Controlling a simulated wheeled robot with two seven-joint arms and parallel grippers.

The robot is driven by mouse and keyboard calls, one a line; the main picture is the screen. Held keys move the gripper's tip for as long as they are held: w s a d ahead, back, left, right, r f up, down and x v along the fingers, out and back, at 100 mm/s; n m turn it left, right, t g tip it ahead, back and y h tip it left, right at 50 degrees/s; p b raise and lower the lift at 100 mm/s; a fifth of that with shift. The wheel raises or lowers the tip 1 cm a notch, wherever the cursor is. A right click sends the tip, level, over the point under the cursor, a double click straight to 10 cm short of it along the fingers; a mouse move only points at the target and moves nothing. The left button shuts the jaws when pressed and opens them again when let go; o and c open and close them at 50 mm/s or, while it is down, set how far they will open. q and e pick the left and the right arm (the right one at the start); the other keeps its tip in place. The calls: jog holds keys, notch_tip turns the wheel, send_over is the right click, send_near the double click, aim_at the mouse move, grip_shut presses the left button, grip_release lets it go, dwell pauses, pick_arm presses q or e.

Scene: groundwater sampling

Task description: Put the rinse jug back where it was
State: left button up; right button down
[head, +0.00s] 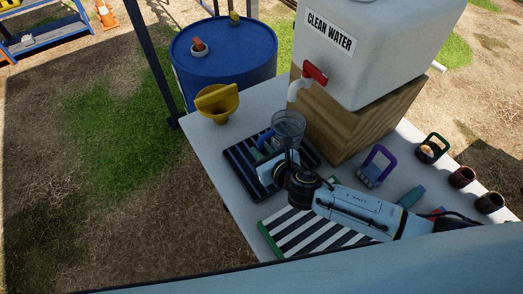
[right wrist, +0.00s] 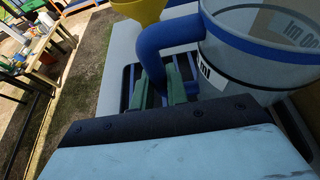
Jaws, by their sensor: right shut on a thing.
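The rinse jug (head: 289,123) is a clear vessel with a blue band and a blue handle. In the head view it is upright over the dark slatted tray (head: 240,156), beside the wooden block; I cannot tell whether it touches the tray. My right gripper (head: 272,143) is shut on the jug's handle. In the right wrist view the green finger pads (right wrist: 163,88) close around the blue handle (right wrist: 165,38), and the jug's clear body (right wrist: 240,70) stands to the right. My left gripper is not in view.
The white water tank (head: 375,50) with a red tap (head: 315,72) stands on a wooden block (head: 345,118). A yellow funnel (head: 217,103) is at the table's left corner. A striped mat (head: 310,235) lies under my right arm. Purple-handled (head: 378,165) and green-handled (head: 432,149) items stand right.

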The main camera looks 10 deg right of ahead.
jog(key=c, duration=1.4)
grip_release()
jog(key=shift+f, duration=0.15)
jog(key=shift+r, duration=0.25)
jog(key=p+v, duration=0.1)
jog(key=v, duration=1.1)
jog(key=shift+p, duration=0.35)
